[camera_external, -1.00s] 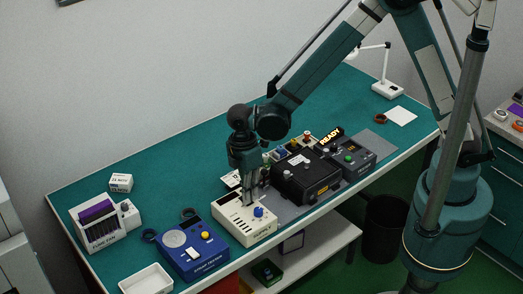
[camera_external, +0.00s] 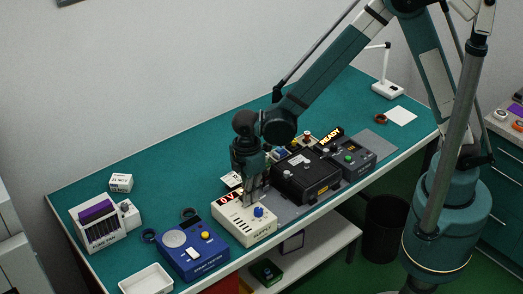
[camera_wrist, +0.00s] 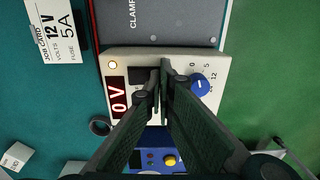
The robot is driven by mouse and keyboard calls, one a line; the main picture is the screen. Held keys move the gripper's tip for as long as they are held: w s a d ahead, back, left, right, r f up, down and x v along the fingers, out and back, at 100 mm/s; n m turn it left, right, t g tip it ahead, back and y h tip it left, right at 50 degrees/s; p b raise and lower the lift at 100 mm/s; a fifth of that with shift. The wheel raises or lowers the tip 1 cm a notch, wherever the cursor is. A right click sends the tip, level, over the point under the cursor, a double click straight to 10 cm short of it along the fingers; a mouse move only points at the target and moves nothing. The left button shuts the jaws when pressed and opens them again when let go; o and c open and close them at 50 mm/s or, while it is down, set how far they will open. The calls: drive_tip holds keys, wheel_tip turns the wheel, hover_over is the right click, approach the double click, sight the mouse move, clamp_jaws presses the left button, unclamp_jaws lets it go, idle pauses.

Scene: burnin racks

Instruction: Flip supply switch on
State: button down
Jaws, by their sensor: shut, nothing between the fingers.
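The supply is a cream box (camera_external: 246,228) near the bench's front edge, with a blue knob (camera_external: 258,212) on top. My gripper (camera_wrist: 162,72) is shut and empty, over the supply's top (camera_external: 252,203). I cannot tell whether it touches.
A dark clamp box (camera_external: 305,178) adjoins the supply, with a unit under a READY sign (camera_external: 330,138) beyond. A blue tester (camera_external: 190,250) stands to the left. A job card (camera_wrist: 60,28) reads 12 V, fuse 5 A.

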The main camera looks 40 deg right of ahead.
drive_tip(key=shift+w+r, duration=0.15)
drive_tip(key=shift+w, duration=0.05)
drive_tip(key=shift+w+r, duration=0.15)
drive_tip(key=shift+w, duration=0.2)
drive_tip(key=shift+r, duration=0.1)
wheel_tip(320, 180, up, 14)
drive_tip(key=s+p, duration=0.1)
drive_tip(key=shift+s, duration=0.3)
idle(0.8)
